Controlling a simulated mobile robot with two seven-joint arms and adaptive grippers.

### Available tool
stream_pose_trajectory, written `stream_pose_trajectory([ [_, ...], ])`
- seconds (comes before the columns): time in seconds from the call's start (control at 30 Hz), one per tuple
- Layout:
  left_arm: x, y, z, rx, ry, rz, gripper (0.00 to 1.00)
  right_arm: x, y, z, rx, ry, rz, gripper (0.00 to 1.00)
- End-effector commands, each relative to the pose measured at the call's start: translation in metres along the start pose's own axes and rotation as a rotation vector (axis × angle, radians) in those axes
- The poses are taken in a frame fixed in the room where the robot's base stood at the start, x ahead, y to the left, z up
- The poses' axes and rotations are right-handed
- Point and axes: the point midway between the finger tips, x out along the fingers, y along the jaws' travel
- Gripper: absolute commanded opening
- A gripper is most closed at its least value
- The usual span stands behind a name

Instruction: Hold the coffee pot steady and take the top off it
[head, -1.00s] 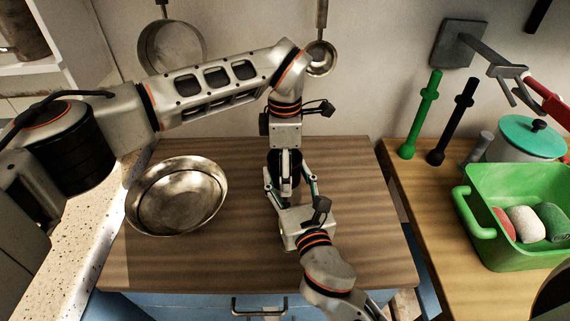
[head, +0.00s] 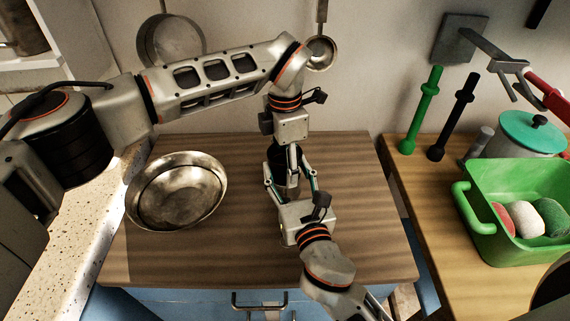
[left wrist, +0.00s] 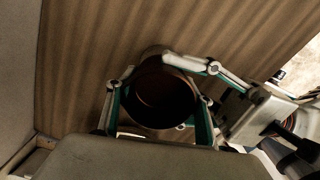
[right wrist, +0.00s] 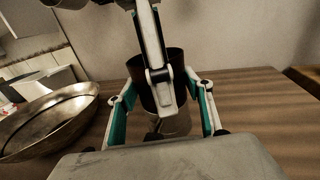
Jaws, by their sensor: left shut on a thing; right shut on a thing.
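The coffee pot stands upright on the wooden worktop, mostly hidden between my two grippers. In the right wrist view its dark cylindrical top (right wrist: 139,70) sits above the metallic lower part of the coffee pot (right wrist: 178,126). The left wrist view looks down into the dark, hollow upper end of the top (left wrist: 160,98). My left gripper (head: 291,178) comes from above and is shut on the top. My right gripper (head: 291,196) reaches in from the front and is shut around the lower pot. Whether the two parts are separated is hard to tell.
A wide metal bowl (head: 177,190) lies left of the pot on the worktop (head: 230,265). At right, a green tub (head: 488,240) with rolled cloths and a teal-lidded pot (head: 530,133) stand on another counter. Pans hang on the back wall. The worktop's right part is clear.

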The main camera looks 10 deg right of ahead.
Motion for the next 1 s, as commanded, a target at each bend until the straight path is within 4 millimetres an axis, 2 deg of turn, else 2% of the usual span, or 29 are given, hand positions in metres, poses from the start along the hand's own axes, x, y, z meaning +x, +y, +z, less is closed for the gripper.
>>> stream_pose_trajectory([
  [0.97, -0.0011, 0.0014, -0.0008, 0.003, 0.0, 0.002, 0.26, 0.0001, -0.0017, -0.0014, -0.003, 0.003, -0.003, 0.0],
  [1.0, -0.0011, 0.0014, -0.0009, 0.002, 0.0, 0.002, 0.62, 0.0001, -0.0016, -0.0014, -0.003, 0.003, -0.003, 0.0],
])
